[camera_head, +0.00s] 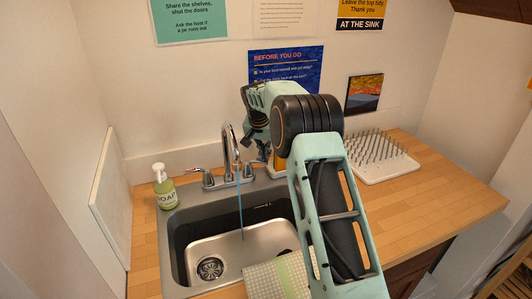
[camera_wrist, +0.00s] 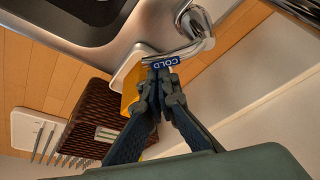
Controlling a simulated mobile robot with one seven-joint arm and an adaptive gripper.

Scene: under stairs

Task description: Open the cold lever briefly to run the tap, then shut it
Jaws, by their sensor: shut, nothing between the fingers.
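The chrome tap (camera_head: 231,145) stands behind the sink, and a thin blue stream of water (camera_head: 240,210) runs from its spout into the basin. The cold lever (camera_wrist: 187,50), at the right of the tap in the head view, is a chrome handle with a blue COLD label (camera_wrist: 166,62). My gripper (camera_wrist: 159,78) is shut and empty, with its fingertips right at the label; whether they touch it I cannot tell. In the head view my arm hides most of the gripper. The other lever (camera_head: 204,176) is on the tap's left.
A soap bottle (camera_head: 164,187) stands left of the sink (camera_head: 176,235). A white spiked rack (camera_head: 380,170) sits on the wooden counter (camera_head: 450,200) at the right. A yellow item (camera_wrist: 130,94) and a dark brown ribbed object (camera_wrist: 92,108) are close to my gripper.

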